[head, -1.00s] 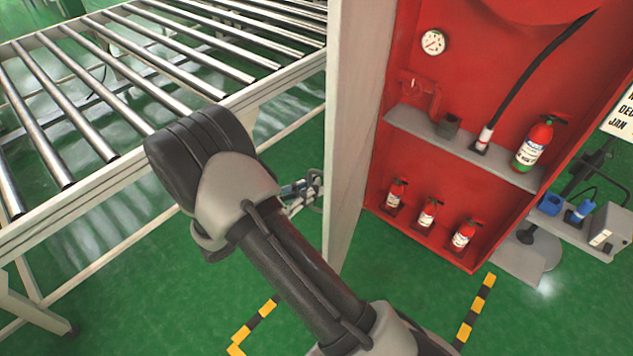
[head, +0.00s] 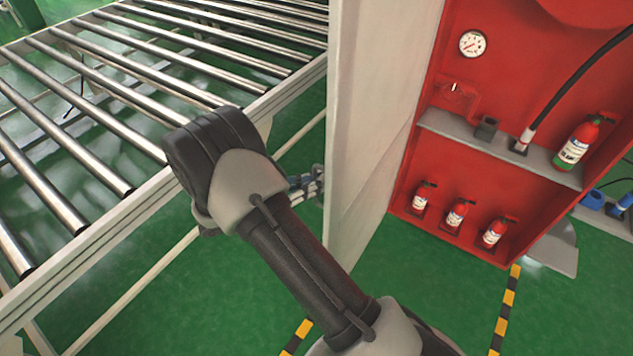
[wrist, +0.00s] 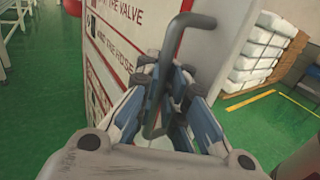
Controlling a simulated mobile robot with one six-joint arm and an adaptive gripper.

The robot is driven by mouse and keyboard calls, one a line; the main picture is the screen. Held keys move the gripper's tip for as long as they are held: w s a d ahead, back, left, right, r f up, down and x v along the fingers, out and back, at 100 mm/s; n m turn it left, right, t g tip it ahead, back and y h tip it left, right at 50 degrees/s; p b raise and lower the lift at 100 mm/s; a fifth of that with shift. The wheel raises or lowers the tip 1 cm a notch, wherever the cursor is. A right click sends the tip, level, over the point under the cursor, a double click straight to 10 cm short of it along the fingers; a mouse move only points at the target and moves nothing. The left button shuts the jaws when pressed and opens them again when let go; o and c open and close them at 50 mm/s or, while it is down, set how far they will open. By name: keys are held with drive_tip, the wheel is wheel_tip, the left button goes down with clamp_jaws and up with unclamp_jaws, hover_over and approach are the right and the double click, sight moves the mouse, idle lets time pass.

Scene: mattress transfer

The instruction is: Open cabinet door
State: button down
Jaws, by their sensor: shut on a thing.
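The cabinet door (head: 372,120) stands swung open in the head view, its pale inner face toward me. The red cabinet (head: 475,170) is open to its right. In the wrist view the door's outer face (wrist: 118,45) carries red lettering, and a grey bar handle (wrist: 160,75) stands out near its edge. My gripper (wrist: 165,115) is shut on the handle, with its blue-grey fingers on both sides of the bar. In the head view my gripper (head: 308,185) shows only partly at the door's left edge; my arm hides the rest.
A roller conveyor (head: 120,110) fills the left side, close to my arm. The cabinet holds several fire extinguishers (head: 458,214), a gauge (head: 472,44) and a black hose (head: 580,70). White stacked containers (wrist: 262,50) stand beyond the door. Green floor lies between conveyor and cabinet.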

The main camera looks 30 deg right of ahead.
drive_tip(key=shift+a+f, duration=0.1)
drive_tip(key=shift+f, duration=0.05)
drive_tip(key=c, duration=1.8)
unclamp_jaws()
drive_tip(key=shift+a, duration=0.2)
drive_tip(key=shift+o, duration=0.5)
drive_tip(key=shift+d, duration=0.15)
drive_tip(key=a, duration=1.2)
drive_tip(key=shift+w, duration=0.25)
